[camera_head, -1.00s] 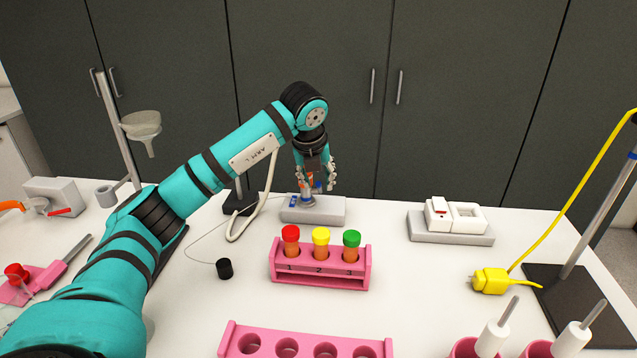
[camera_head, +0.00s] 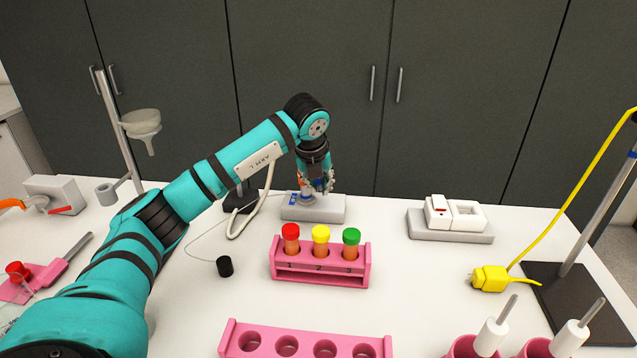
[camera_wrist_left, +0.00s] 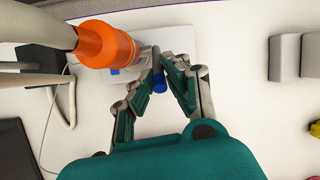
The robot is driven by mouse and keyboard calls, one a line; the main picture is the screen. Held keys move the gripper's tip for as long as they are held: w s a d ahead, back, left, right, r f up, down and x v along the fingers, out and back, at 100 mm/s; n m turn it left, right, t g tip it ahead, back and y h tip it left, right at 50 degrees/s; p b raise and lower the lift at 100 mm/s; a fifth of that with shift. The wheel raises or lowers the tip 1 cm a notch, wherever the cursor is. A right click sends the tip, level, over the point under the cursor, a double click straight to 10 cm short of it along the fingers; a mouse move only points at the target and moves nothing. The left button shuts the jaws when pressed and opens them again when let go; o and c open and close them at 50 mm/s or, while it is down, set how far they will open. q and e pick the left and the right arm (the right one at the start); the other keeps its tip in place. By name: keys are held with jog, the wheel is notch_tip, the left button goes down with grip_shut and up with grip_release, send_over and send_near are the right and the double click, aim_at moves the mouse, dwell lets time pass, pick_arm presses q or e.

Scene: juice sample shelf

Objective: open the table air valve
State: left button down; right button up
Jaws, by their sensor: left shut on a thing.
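The table air valve is a light grey block (camera_head: 328,211) at the back middle of the table, with a small blue mark on its left part. My left gripper (camera_head: 318,188) reaches down over it from above and largely covers the valve's upper parts. In the left wrist view, the fingertips (camera_wrist_left: 158,78) are shut on a small blue handle (camera_wrist_left: 159,85). An orange fitting (camera_wrist_left: 104,44) with a pale hose stands beside the fingers there. My right gripper is in neither view.
A pink rack (camera_head: 320,275) with red, yellow and green capped tubes stands in front of the valve. A white switch unit (camera_head: 452,218) sits to the right. A dark stand base (camera_head: 240,201) with a white cable is close left. A black cap (camera_head: 225,267) lies front left.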

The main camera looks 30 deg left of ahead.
pick_arm(q)
jog(key=shift+r, duration=0.1)
jog(key=shift+r+p, duration=0.2)
jog(key=shift+p, duration=0.3)
jog(key=g+p, duration=0.1)
jog(key=w+p, duration=0.1)
jog(key=p, duration=0.1)
jog(key=shift+a+r+g+h+p, duration=0.2)
jog(key=shift+r+g+h+p, duration=0.1)
jog(key=shift+r+g+h, duration=0.1)
jog(key=shift+f+g+p, duration=0.1)
jog(key=shift+g+p, duration=0.2)
jog(key=shift+p, duration=0.1)
jog(key=shift+w+a+f, duration=0.1)
jog(key=c, duration=1.4)
grip_release()
